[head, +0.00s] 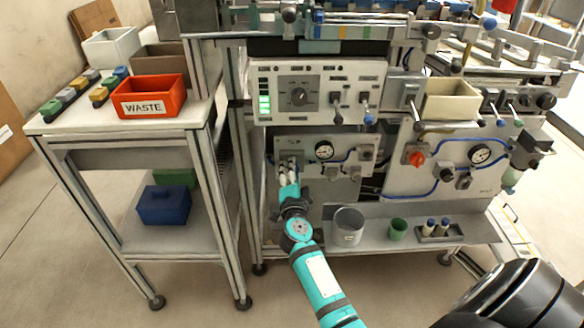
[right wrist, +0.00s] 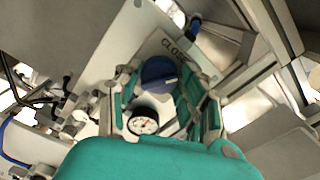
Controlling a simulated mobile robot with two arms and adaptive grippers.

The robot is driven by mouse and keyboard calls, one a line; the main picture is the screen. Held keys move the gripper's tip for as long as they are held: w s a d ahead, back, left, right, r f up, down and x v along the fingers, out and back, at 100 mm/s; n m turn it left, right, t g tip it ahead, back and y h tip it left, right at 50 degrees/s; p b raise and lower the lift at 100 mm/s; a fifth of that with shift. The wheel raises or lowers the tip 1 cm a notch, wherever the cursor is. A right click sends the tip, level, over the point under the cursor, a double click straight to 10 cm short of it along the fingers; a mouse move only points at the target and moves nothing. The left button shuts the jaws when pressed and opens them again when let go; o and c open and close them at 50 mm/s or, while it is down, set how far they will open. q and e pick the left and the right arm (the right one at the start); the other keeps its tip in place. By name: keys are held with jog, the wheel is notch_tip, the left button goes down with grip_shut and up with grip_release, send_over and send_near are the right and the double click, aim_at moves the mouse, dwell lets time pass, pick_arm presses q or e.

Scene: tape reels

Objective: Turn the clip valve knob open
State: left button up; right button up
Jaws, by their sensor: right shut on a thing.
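The clip valve knob (right wrist: 158,73) is a round blue knob with a light pointer mark, seen in the right wrist view on a pale panel. A label with the letters "CLOSE" is printed just beside it. My right gripper (right wrist: 162,88) has its green-padded fingers on either side of the knob and is shut on it. In the head view my right gripper (head: 288,168) reaches the left end of the lower panel (head: 345,145), and it hides the knob there. My left gripper is not in view.
A pressure gauge (head: 324,150) sits right of the gripper, with a blue tube nearby. The control box (head: 299,95) is above. Below stand a metal cup (head: 347,226) and green cup (head: 397,229) on a shelf. A red WASTE bin (head: 150,96) stands on the left cart.

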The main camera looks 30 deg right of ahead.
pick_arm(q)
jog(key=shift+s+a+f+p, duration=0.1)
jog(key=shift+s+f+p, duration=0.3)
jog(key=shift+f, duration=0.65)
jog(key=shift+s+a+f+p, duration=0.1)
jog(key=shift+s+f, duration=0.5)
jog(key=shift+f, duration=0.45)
pick_arm(e)
jog(key=shift+m, duration=5.7)
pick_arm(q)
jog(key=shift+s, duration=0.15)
pick_arm(e)
jog(key=o, duration=1.2)
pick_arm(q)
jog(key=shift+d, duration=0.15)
